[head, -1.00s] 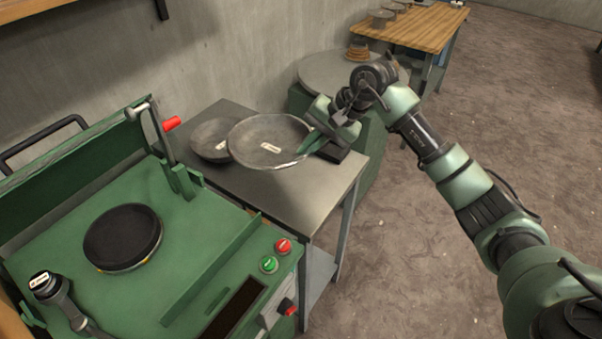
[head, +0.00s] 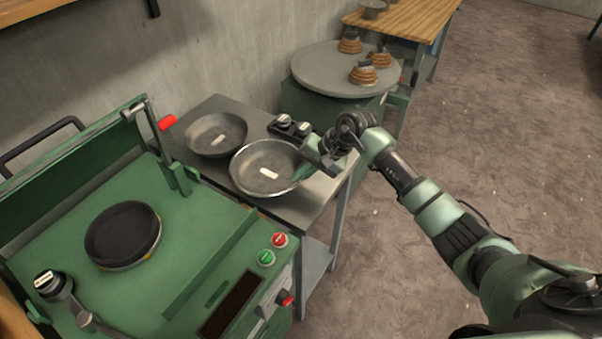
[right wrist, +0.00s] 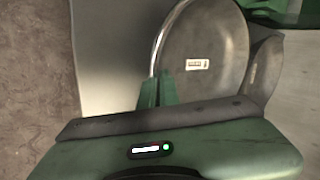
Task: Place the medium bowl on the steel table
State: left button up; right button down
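A round grey metal bowl with a white label (head: 262,178), which I take to be the medium bowl, is over the front part of the steel table (head: 300,206). My right gripper (head: 306,168) is shut on its right rim. In the right wrist view the green fingers pinch the rim of the bowl (right wrist: 207,45). The bowl is low and roughly level; I cannot tell whether it touches the table. A second labelled bowl (head: 206,143) sits on the table behind and to the left. My left gripper is not in view.
A small dark object with two knobs (head: 290,127) stands at the table's back right. A green machine (head: 195,230) with a dark round plate (head: 122,232) adjoins on the left. A grey turntable (head: 325,75) with several ringed pieces and a wooden table (head: 415,20) are behind.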

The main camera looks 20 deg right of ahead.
jog(key=shift+f, duration=0.1)
jog(key=c, duration=1.7)
grip_release()
jog(key=shift+d+r, duration=0.1)
jog(key=shift+r, duration=0.15)
jog(key=b+v, duration=0.2)
jog(key=v, duration=0.9)
jog(key=shift+s+d+r+b, duration=0.2)
jog(key=shift+r+b, duration=0.1)
jog(key=shift+b, duration=0.1)
